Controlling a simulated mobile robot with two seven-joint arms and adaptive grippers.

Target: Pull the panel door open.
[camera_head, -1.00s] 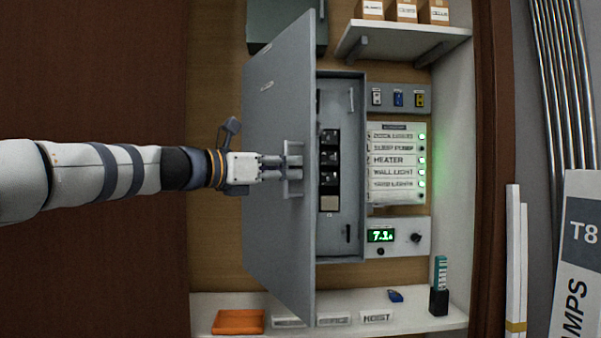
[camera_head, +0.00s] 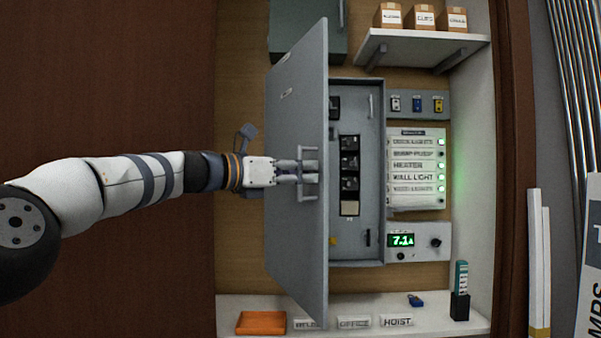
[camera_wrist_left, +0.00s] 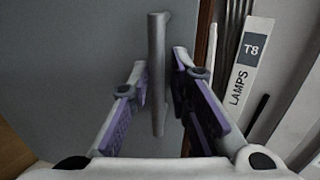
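The grey panel door (camera_head: 297,225) stands partly open, swung out from the grey breaker box (camera_head: 371,180). Its handle (camera_head: 311,172) is a grey bar on the door's outer face, near the free edge. In the left wrist view, the handle (camera_wrist_left: 158,60) stands upright between the two purple-padded fingers (camera_wrist_left: 158,95), close to both pads. The door hides the left part of the box. My right gripper is not in view.
Right of the box are a labelled strip panel (camera_head: 416,165) with green lights and a meter (camera_head: 417,242) reading about 7.1. A shelf (camera_head: 421,48) with small boxes is above; a ledge (camera_head: 470,316) with an orange tray (camera_head: 261,323) is below. White posts (camera_head: 538,260) stand at right.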

